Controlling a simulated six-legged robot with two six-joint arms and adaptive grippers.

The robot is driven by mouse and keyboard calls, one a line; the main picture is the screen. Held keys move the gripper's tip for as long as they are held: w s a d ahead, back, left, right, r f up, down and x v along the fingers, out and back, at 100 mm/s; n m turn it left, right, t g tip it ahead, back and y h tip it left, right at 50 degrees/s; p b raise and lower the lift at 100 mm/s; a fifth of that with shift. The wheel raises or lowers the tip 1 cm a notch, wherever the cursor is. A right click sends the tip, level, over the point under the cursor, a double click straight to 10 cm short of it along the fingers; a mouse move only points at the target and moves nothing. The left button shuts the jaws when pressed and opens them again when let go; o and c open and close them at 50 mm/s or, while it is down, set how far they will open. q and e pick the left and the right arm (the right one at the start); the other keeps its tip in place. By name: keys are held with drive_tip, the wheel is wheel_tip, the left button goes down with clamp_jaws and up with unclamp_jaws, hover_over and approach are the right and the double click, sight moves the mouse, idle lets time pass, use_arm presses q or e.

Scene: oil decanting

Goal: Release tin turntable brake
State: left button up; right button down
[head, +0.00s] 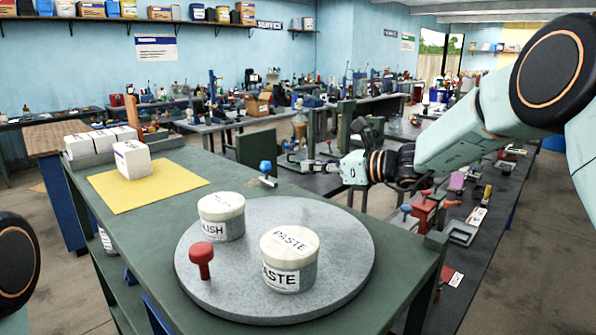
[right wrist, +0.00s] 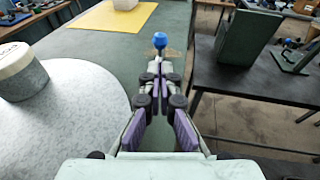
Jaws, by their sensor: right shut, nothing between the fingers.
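The turntable is a round grey speckled disc (head: 330,285) on the green table; part of it also shows in the right wrist view (right wrist: 85,110). A POLISH tin (head: 221,217) and a PASTE tin (head: 289,262) stand upright on it. A red knob (head: 201,258) stands at its left edge. A small lever with a blue knob (head: 265,166) sits on the table behind the disc; I take it as the brake. My right gripper (head: 285,160) is shut and empty, its tips just short of the blue knob (right wrist: 160,40). My left gripper is out of view.
A yellow mat (head: 180,185) with a white box (head: 132,160) lies at the table's back left, near more white boxes (head: 100,142). A dark bench (head: 475,240) with red tools runs along the right. The green tabletop between mat and disc is clear.

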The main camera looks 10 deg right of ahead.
drive_tip(key=v, duration=0.4)
drive_tip(key=shift+d+b, duration=0.15)
drive_tip(key=shift+b, duration=0.15)
drive_tip(key=shift+s+d+r, duration=0.1)
drive_tip(key=shift+s+r, duration=0.05)
drive_tip(key=shift+s, duration=0.2)
drive_tip(key=shift+w+f, duration=0.25)
drive_tip(key=shift+w, duration=0.25)
drive_tip(key=shift+s, duration=0.1)
